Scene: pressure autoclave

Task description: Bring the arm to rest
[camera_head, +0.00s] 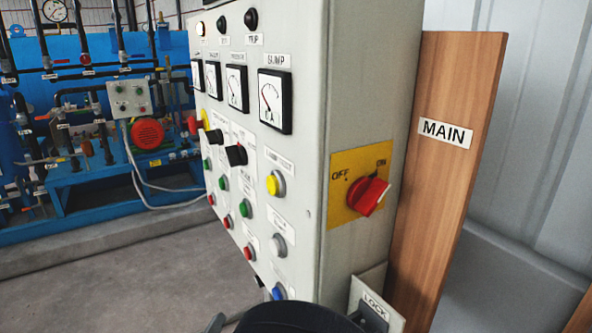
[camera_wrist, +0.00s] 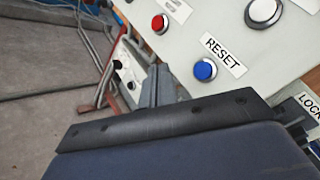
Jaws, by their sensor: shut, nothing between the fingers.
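My gripper (camera_wrist: 158,84) shows in the wrist view as grey fingers past the dark edge of its body. The fingers are together with nothing between them. They are left of the blue RESET button (camera_wrist: 205,70) and apart from it, as far as I can tell. In the head view, a dark rounded part of my arm (camera_head: 296,319) is at the bottom edge, below the control panel (camera_head: 312,75). The fingertips cannot be made out clearly there.
The panel's side carries a red rotary switch (camera_head: 368,195) and a LOCK bracket (camera_head: 376,304) close to my arm. A wooden MAIN board (camera_head: 455,150) stands at right. Blue machinery (camera_head: 100,160) is at back left. Grey floor (camera_head: 130,285) is clear at left.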

